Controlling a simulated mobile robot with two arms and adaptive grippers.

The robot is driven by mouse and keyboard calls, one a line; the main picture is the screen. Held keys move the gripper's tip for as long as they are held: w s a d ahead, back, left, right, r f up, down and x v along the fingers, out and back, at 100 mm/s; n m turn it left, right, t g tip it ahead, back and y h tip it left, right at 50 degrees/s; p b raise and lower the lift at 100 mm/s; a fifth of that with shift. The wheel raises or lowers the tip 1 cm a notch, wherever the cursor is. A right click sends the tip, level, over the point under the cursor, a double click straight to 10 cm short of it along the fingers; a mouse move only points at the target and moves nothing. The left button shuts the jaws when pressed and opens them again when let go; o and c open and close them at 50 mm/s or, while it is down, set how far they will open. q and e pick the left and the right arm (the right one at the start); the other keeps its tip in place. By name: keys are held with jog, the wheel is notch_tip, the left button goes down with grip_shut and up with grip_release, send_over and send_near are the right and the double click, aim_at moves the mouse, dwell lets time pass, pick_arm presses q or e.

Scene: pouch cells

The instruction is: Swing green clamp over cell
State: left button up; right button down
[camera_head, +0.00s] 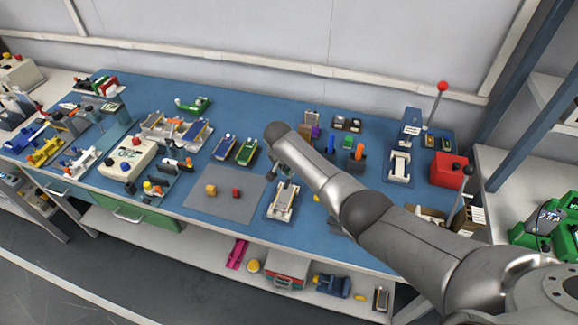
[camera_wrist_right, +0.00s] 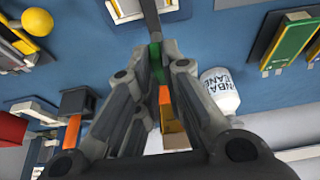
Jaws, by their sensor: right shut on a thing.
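My right gripper (camera_head: 285,174) is low over the blue bench, at the far end of a pale fixture (camera_head: 282,203). In the right wrist view its fingers (camera_wrist_right: 160,52) are shut on a green piece (camera_wrist_right: 156,64), which appears to be the green clamp. A dark bar (camera_wrist_right: 151,22) runs from the green piece towards a pale part at the top edge. The arm and fingers hide much of the clamp. I cannot clearly tell a cell in the fixture, nor whether the clamp lies over one. My left gripper is not in view.
A grey mat (camera_head: 217,205) with a yellow and a red block lies left of the fixture. Green-and-yellow boards (camera_wrist_right: 290,42) and a white lettered container (camera_wrist_right: 220,90) are near the fingers. A red box (camera_head: 449,170) and a lever press (camera_head: 410,130) stand right.

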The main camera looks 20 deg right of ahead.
dwell(0.3)
jog(key=c, duration=1.5)
grip_release()
jog(key=shift+c, duration=0.2)
jog(key=shift+r, duration=0.1)
jog(key=v, duration=1.1)
jog(key=shift+r, duration=0.4)
jog(key=shift+a, duration=0.1)
